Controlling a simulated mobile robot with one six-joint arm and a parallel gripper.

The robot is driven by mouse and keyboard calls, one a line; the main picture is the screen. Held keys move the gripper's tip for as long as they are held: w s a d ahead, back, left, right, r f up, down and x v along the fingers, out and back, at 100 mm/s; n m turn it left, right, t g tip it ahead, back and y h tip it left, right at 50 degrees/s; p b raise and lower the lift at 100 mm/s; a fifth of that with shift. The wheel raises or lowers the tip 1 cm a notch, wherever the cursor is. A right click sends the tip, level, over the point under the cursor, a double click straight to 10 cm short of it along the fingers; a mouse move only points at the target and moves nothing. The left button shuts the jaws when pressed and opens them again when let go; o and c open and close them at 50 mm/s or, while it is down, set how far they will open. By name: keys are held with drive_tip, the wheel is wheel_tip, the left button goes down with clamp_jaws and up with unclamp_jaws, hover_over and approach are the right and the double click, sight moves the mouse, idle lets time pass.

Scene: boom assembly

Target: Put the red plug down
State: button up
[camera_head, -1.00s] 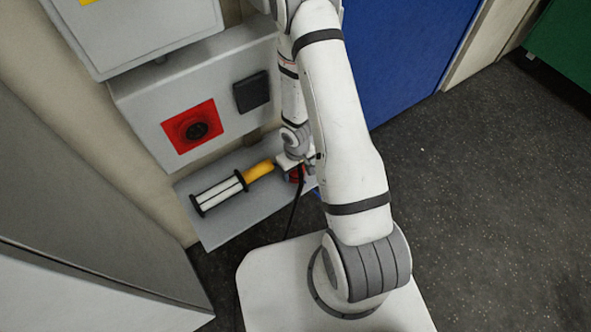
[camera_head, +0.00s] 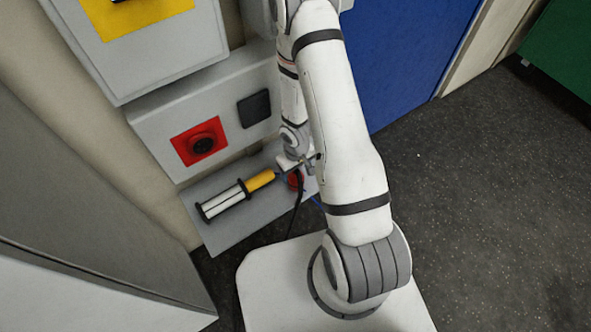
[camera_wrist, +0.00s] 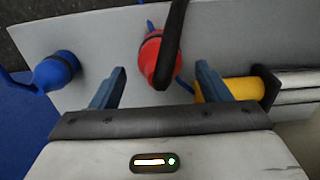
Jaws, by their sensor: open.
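The red plug (camera_wrist: 152,55) lies on the grey shelf (camera_wrist: 110,25) in the wrist view, with a black cable running up from it. My gripper (camera_wrist: 160,85) is open. Its two blue-grey fingers stand apart, one to each side of the plug's line, and do not touch it. In the head view the red plug (camera_head: 295,180) shows at the right end of the shelf, just below my gripper (camera_head: 290,168), partly hidden by my arm and the cable.
A yellow-handled tool (camera_head: 236,194) with white rods lies left of the plug, close to one finger in the wrist view. A blue plug (camera_wrist: 55,72) lies on the other side. A red socket (camera_head: 200,143) and black cover (camera_head: 254,108) are on the wall box above.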

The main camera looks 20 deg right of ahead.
wheel_tip(320, 180, up, 6)
drive_tip(key=p, duration=0.5)
drive_tip(key=shift+w+r, duration=0.1)
drive_tip(key=shift+r, duration=0.2)
wheel_tip(320, 180, up, 23)
drive_tip(key=d+m+t+h, duration=0.1)
drive_tip(key=d+m+t, duration=0.1)
drive_tip(key=d, duration=0.1)
drive_tip(key=s+a+r+m+t+y, duration=0.1)
drive_tip(key=s+a+r, duration=0.2)
drive_tip(key=s+r, duration=1)
wheel_tip(320, 180, up, 5)
drive_tip(key=shift+s+f+m, duration=0.15)
drive_tip(key=shift+s+m, duration=0.15)
drive_tip(key=shift+s, duration=0.05)
